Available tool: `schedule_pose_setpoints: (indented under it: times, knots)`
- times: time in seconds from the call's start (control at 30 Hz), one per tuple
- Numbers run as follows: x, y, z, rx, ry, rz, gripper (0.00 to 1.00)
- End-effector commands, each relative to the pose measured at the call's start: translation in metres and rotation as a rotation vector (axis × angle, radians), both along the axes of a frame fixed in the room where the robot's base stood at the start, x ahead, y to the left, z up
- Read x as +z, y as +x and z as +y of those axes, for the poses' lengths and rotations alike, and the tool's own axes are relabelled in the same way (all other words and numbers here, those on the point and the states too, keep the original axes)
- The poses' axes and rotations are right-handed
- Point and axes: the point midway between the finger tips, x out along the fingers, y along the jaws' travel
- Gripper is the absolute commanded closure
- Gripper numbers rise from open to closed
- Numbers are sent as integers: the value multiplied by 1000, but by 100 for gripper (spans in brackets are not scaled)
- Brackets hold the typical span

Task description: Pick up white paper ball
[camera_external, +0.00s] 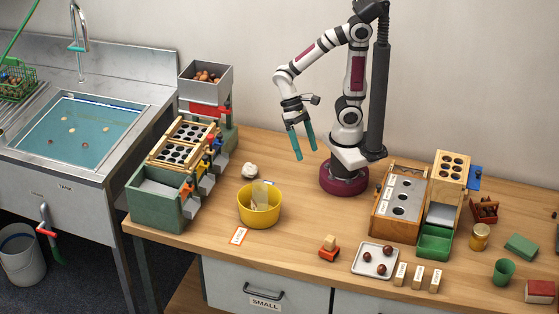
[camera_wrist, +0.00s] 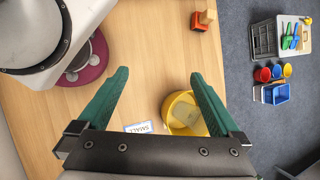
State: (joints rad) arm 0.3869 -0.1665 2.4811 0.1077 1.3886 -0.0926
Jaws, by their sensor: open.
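The white paper ball (camera_external: 250,170) is a small crumpled lump on the wooden table (camera_external: 300,222), just behind the yellow bucket and right of the green sorting machine. I cannot make it out in the wrist view. My gripper (camera_external: 307,156) hangs above the table to the right of the ball, its green fingers pointing down, apart and empty. In the wrist view my gripper (camera_wrist: 160,72) shows both fingers spread over bare wood. The yellow bucket (camera_external: 258,213) holds a pale card-like piece and also shows in the wrist view (camera_wrist: 178,100) near the right finger.
The sorting machine (camera_external: 160,208), with a grey hopper (camera_external: 206,82) of chestnuts, stands at left. A white tray (camera_external: 376,260) with chestnuts and a small stamp-like block (camera_external: 328,250) lie at front. A wooden box with holes (camera_external: 400,198) is at right. Mid-table is mostly clear.

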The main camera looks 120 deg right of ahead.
Motion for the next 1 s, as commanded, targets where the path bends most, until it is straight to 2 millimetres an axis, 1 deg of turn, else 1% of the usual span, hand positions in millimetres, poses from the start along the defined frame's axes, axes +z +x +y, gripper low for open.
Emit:
schedule_pose_setpoints:
  times: [0.03, 0.07, 0.1, 0.17, 0.2, 0.27, 0.3, 0.4, 0.47, 0.5, 0.73, 0.83, 0.9, 1.0]
  knots:
    - [-11, 21, -14, -198, 125, 61, 0]
    - [-17, 35, -26, -326, 207, 82, 0]
    - [-27, 54, -46, -503, 314, 97, 0]
    - [-45, 75, -84, -764, 461, 102, 0]
    - [-59, 84, -112, -927, 543, 94, 0]
    - [-79, 88, -150, -1136, 643, 76, 0]
    - [-92, 87, -171, -1250, 693, 64, 0]
    - [-113, 81, -205, -1429, 766, 40, 0]
    - [-123, 78, -213, -1475, 785, 33, 0]
    - [-131, 78, -215, -1489, 791, 32, 0]
    - [-169, 78, -214, -1486, 789, 34, 0]
    - [-192, 78, -214, -1485, 789, 33, 0]
    - [-196, 91, -207, -1479, 788, 34, 0]
    - [-200, 101, -201, -1480, 786, 34, 0]
